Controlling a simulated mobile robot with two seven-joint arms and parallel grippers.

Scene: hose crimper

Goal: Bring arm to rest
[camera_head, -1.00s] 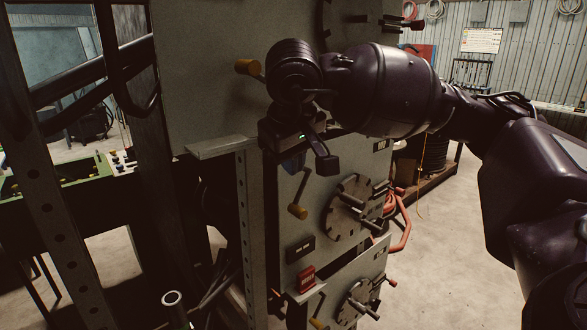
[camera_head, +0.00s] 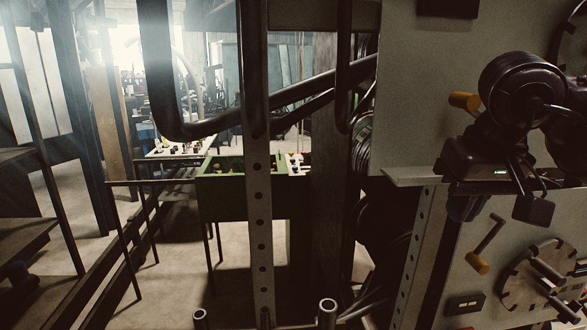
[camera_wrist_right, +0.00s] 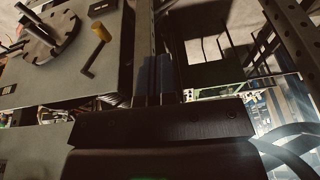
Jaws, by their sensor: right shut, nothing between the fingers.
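My right arm comes in from the right edge of the head view, in front of the grey crimper cabinet (camera_head: 432,80). My right gripper (camera_head: 464,208) hangs beside the front panel, just right of the cabinet's small shelf (camera_head: 412,177), and is partly hidden by the wrist. In the right wrist view its blue fingers (camera_wrist_right: 154,80) are together with nothing between them. A crank with a yellow knob (camera_head: 477,263) is below the gripper, clear of it; it also shows in the wrist view (camera_wrist_right: 101,33). My left gripper is not in view.
A round dial with handles (camera_head: 524,278) is on the lower panel. A perforated upright post (camera_head: 261,210) and dark bars stand left of the cabinet. A green table (camera_head: 235,165) stands behind them. Open floor shows at left.

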